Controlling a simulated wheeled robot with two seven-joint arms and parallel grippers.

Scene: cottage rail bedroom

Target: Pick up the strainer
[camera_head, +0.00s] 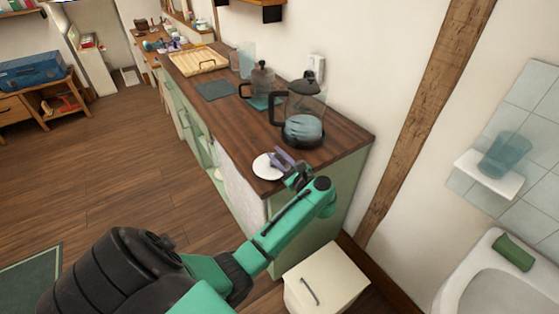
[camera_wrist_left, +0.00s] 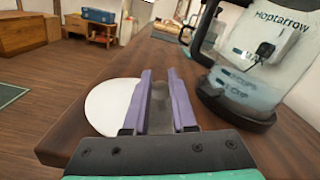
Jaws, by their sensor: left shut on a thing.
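My left gripper (camera_head: 281,160) reaches over the near end of the wooden counter, beside the kettle. In the left wrist view its two purple fingers (camera_wrist_left: 160,100) are closed on a small grey thing, which I take to be the strainer (camera_wrist_left: 161,98). Most of the strainer is hidden between the fingers, and I cannot make out its shape. A white round plate (camera_head: 264,168) lies on the counter under and left of the fingers; it also shows in the left wrist view (camera_wrist_left: 108,106). My right gripper is not in view.
A glass kettle (camera_head: 303,131) stands close right of the gripper. A french press (camera_head: 262,84), a dark mat (camera_head: 215,90) and a wooden tray (camera_head: 198,61) are farther along the counter (camera_head: 225,115). A white bin (camera_head: 326,280) stands on the floor by the counter's end.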

